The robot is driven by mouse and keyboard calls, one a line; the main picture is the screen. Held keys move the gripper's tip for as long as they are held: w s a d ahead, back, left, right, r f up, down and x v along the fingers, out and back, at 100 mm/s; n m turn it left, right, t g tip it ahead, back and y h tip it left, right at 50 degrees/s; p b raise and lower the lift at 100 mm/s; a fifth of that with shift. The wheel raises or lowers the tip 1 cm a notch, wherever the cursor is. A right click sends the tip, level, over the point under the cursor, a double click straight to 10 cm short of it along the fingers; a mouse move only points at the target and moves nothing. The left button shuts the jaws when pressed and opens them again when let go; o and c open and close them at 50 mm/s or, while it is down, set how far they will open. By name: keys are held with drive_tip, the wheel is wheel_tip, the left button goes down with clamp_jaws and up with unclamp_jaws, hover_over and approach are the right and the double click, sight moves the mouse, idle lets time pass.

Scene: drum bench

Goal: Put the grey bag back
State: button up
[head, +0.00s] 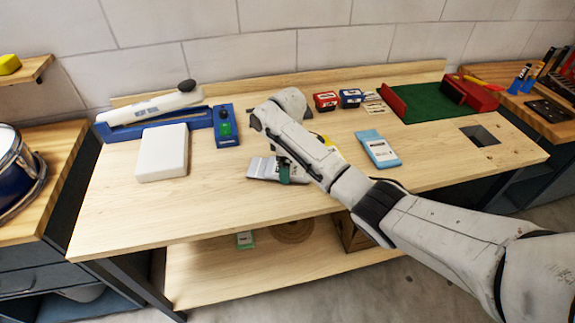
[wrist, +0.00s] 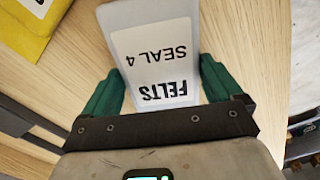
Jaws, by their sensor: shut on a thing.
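The grey bag (head: 262,168) is near the front middle of the bench top, partly hidden by my arm in the head view. In the wrist view the grey bag (wrist: 155,45) has a white label reading "FELTS SEAL 4", upside down. My gripper (head: 285,172) is shut on it. The green fingers (wrist: 150,85) sit on either side of the bag. I cannot tell whether the bag touches the wood or is just above it.
A yellow bag (wrist: 22,25) lies near the grey one, mostly behind my arm in the head view. A light blue bag (head: 378,149) lies to the right. A white block (head: 163,152), blue holder (head: 226,125), small boxes (head: 326,100) and green mat (head: 425,103) stand around. A dark square (head: 480,135) is at right.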

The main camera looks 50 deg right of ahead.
drive_tip(key=shift+f, duration=0.3)
drive_tip(key=shift+f, duration=0.15)
drive_tip(key=o, duration=0.8)
wheel_tip(320, 180, up, 12)
drive_tip(key=shift+r+p, duration=0.15)
drive_tip(key=shift+p, duration=0.2)
